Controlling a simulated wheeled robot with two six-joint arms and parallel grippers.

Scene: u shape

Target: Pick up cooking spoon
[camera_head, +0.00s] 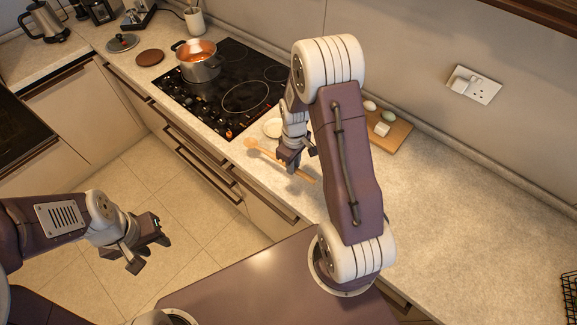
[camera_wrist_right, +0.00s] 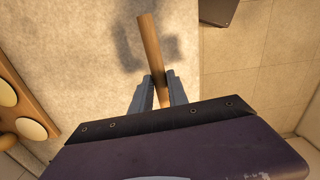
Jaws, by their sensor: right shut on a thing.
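The wooden cooking spoon (camera_head: 267,152) shows at the counter's front edge, to the right of the hob, with its bowl end at the left. My right gripper (camera_head: 290,168) is at the spoon's handle. In the right wrist view the handle (camera_wrist_right: 151,47) runs between the two fingers of the right gripper (camera_wrist_right: 157,88), which are shut on it. A shadow lies on the counter beside the handle; I cannot tell how far the spoon is above the surface. My left gripper (camera_head: 146,247) is open and empty over the floor at the lower left.
A pot (camera_head: 198,66) with orange-red food stands on the black hob (camera_head: 245,97). A wooden board (camera_head: 391,137) with eggs and a white block lies right of my arm.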

